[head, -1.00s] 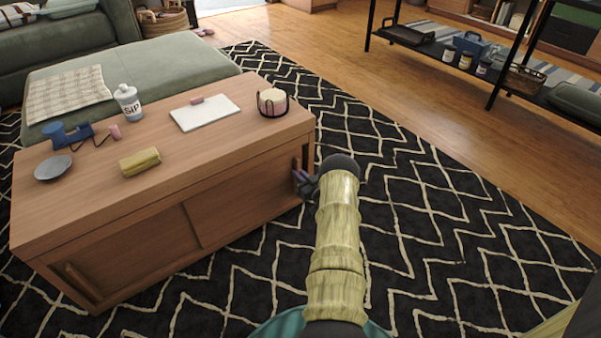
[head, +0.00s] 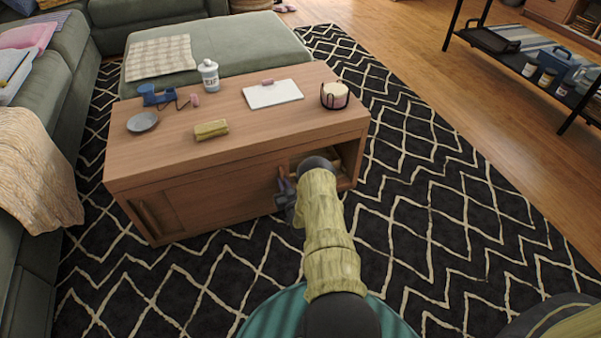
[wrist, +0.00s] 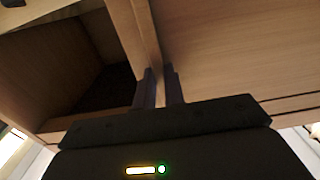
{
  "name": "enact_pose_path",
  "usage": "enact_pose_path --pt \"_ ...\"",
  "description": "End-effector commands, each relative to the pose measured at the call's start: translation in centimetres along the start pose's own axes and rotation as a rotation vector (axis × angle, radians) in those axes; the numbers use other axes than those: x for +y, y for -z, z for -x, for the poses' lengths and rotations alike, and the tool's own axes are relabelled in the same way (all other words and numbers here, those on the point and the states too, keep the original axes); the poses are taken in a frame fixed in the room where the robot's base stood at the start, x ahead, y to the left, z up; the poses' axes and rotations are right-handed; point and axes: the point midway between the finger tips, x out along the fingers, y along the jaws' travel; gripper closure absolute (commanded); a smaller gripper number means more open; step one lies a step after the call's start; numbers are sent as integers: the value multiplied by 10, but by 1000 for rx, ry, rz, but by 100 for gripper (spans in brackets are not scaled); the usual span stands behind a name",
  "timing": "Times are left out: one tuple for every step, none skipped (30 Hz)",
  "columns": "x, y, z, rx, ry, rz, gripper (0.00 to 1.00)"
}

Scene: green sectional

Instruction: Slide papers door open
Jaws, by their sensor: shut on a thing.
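The wooden coffee table (head: 240,158) has two sliding doors in its front. The right door's handle (wrist: 147,35) is between the fingers of my gripper (wrist: 160,88) in the wrist view, and the gripper is shut on it. In the head view my gripper (head: 286,190) is at the middle right of the table front, partly hidden by my arm. To the right of the handle, an open compartment (head: 345,168) shows; it also shows as a dark hollow in the wrist view (wrist: 50,65). The left door (head: 200,200) covers the left part, with its handle (head: 146,217) near the left end.
On the table top are a white board (head: 272,94), a candle in a holder (head: 335,95), a bottle (head: 208,75), a yellow block (head: 211,129) and a grey dish (head: 142,122). A green sofa (head: 85,75) stands left. Patterned rug (head: 440,220) is clear to the right.

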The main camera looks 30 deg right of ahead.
Motion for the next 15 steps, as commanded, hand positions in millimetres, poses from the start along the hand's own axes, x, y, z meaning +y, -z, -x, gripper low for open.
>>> enact_pose_path --pt "-16 1 2 -7 6 -2 100" --pt "-23 0 2 -7 5 -2 100" --pt "-31 0 2 -6 5 -2 100" --pt "-36 0 2 -6 4 -2 100" --pt "-41 -1 2 -6 3 -2 100" --pt "-46 -1 2 -6 3 -1 100" --pt "-50 -1 2 -5 2 -1 100" --pt "-53 -1 2 -5 2 0 100" --pt "-57 -2 2 -5 3 0 100" --pt "-59 -2 2 -5 3 0 100" --pt "-60 -2 2 -5 3 0 100" --pt "-62 -2 2 -5 2 -1 100" --pt "-62 -2 2 -5 2 -1 100" --pt "-63 -2 2 -5 2 -1 100" --pt "-63 -2 2 -5 2 -1 100"
